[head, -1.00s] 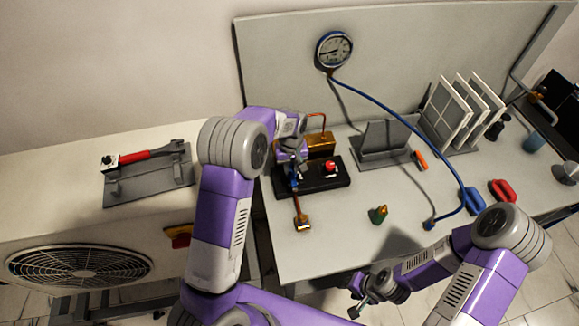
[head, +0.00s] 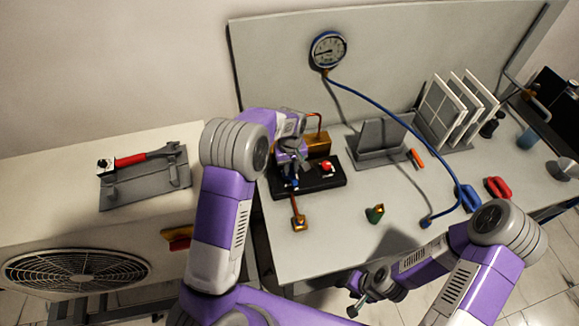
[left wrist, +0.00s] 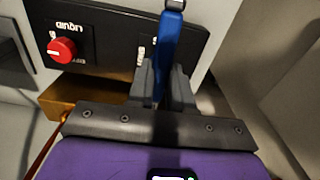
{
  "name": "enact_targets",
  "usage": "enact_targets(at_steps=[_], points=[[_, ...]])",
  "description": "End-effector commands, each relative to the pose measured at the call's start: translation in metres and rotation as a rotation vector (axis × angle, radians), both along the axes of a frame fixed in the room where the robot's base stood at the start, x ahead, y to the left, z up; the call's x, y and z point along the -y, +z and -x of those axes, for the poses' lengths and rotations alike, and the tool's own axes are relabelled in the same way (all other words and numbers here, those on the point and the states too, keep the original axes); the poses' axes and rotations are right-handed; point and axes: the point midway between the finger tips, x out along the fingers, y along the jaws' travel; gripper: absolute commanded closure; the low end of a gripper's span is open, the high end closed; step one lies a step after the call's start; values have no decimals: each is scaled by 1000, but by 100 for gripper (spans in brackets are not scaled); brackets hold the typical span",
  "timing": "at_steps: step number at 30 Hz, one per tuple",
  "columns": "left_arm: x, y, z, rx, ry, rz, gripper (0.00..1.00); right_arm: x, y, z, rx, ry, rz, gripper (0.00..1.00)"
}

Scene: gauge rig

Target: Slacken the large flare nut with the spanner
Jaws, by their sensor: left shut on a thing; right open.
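My left gripper (head: 288,172) is over the black block (head: 328,181) on the bench. In the left wrist view my left gripper (left wrist: 161,88) is shut on a long blue handle (left wrist: 168,40) with a grey metal end at the top edge; it looks like the spanner, but its jaw is not clear. The handle crosses the block's labelled face. A copper pipe ends in a brass fitting (head: 299,223) in front of the block. I cannot tell which part is the large flare nut. My right gripper (head: 362,299) is open and empty, low before the bench.
The block has a red knob (left wrist: 62,50). A round gauge (head: 328,50) with a blue hose is on the back panel. A red-handled tool (head: 140,158) lies on a grey holder at left. A green-and-brass piece (head: 375,214) stands on the bench, with clear surface around it.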

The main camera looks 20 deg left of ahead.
Motion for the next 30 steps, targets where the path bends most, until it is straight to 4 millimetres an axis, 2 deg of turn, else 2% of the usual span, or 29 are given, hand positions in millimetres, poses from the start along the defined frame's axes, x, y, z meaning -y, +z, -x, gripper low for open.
enact_targets(at_steps=[16, 30], points=[[10, -1, -4, -5, 76, 1, 100, 0, 3, 0, 0, 0, 0, 50], [10, 0, -7, 0, 93, 0, 100, 0, 3, 0, 0, 0, 0, 50]])
